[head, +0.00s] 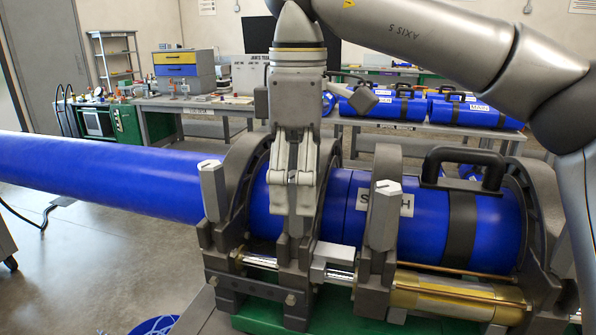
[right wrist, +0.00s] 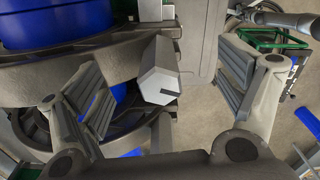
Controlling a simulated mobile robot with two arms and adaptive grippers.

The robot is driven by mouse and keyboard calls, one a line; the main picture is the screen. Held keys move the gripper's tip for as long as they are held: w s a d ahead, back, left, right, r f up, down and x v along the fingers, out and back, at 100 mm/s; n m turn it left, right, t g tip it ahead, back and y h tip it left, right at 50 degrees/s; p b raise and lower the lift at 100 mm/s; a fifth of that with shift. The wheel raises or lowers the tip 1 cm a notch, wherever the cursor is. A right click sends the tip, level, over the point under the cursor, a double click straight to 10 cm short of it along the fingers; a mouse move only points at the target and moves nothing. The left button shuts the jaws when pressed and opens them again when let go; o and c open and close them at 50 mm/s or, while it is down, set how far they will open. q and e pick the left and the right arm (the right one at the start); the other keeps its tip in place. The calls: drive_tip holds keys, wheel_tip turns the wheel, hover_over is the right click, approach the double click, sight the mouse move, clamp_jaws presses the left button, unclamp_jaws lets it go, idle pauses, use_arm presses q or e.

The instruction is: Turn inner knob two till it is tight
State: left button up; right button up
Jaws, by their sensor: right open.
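My right gripper (head: 294,208) hangs fingers-down over the second clamp from the left, hiding that clamp's knob in the head view. In the right wrist view, a grey hexagonal knob (right wrist: 158,84) with a slot in its pale end lies between the two open fingers (right wrist: 165,92), apart from both pads. Two similar knobs show in the head view: one on the left clamp (head: 213,190) and one on the third clamp (head: 384,214). No markings tell which is knob two. My left gripper is not in view.
A long blue pipe (head: 110,178) runs through the clamps to a blue section with a black handle (head: 463,160). Steel and brass cylinders (head: 455,298) lie low in front. Behind, workbenches carry more blue pipe pieces (head: 388,107). The floor at left is mostly clear.

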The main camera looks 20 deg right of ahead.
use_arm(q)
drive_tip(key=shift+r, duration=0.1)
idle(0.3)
use_arm(e)
wheel_tip(320, 180, up, 6)
drive_tip(key=p, duration=0.4)
drive_tip(key=shift+f, duration=0.15)
drive_tip(key=shift+r+p, duration=0.2)
drive_tip(key=shift+p, duration=0.2)
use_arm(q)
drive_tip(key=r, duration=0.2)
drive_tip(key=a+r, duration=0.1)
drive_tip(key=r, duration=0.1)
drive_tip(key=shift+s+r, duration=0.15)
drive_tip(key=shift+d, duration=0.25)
use_arm(e)
drive_tip(key=shift+f, duration=0.1)
